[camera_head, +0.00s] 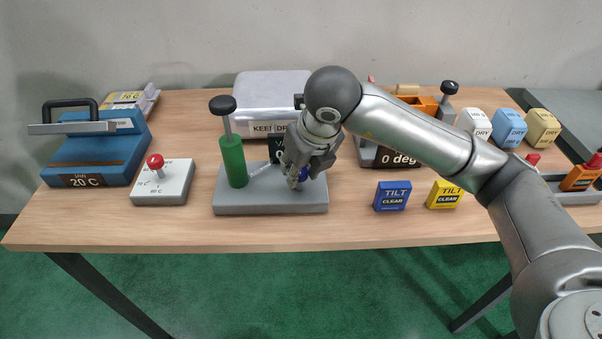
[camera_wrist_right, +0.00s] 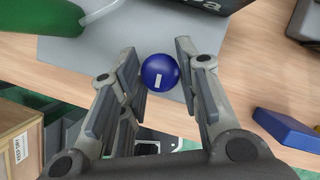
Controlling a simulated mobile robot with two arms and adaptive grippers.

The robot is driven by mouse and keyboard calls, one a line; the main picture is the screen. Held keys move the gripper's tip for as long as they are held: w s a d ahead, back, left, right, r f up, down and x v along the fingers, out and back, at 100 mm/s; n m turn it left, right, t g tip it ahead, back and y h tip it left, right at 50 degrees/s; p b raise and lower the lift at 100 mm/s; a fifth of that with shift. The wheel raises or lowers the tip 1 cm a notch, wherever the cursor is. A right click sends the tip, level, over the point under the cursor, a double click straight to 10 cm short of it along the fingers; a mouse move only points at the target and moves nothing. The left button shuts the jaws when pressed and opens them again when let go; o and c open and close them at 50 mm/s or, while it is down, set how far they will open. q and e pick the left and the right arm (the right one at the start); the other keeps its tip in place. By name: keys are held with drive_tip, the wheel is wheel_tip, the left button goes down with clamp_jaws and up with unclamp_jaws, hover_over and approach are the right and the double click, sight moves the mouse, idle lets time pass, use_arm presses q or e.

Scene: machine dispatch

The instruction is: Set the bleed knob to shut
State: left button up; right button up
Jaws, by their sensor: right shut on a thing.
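The bleed knob, a round blue knob with a short white mark, shows between my fingers in the right wrist view (camera_wrist_right: 160,70). In the head view it is mostly hidden behind my gripper, with a bit of blue showing (camera_head: 304,175). It is on a grey base plate (camera_head: 270,209) beside a green cylinder (camera_head: 232,162) with a black-topped rod. My right gripper (camera_head: 298,180) reaches down over the right side of this plate and is shut on the knob. The dark label panel behind it is partly covered. My left gripper is out of view.
Blue (camera_head: 392,196) and yellow (camera_head: 444,195) TILT CLEAR blocks lie to the right. A white box with a red knob (camera_head: 164,181) stands left, near a blue 20 C unit (camera_head: 95,160). A silver KEEP DRY case (camera_head: 270,88) is behind. The table's front strip is clear.

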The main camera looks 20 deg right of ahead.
drive_tip(key=shift+r+m+b, duration=0.1)
drive_tip(key=shift+m+b, duration=0.2)
drive_tip(key=shift+m, duration=0.3)
drive_tip(key=o, duration=1)
drive_tip(key=v, duration=1.2)
drive_tip(key=shift+a, duration=0.2)
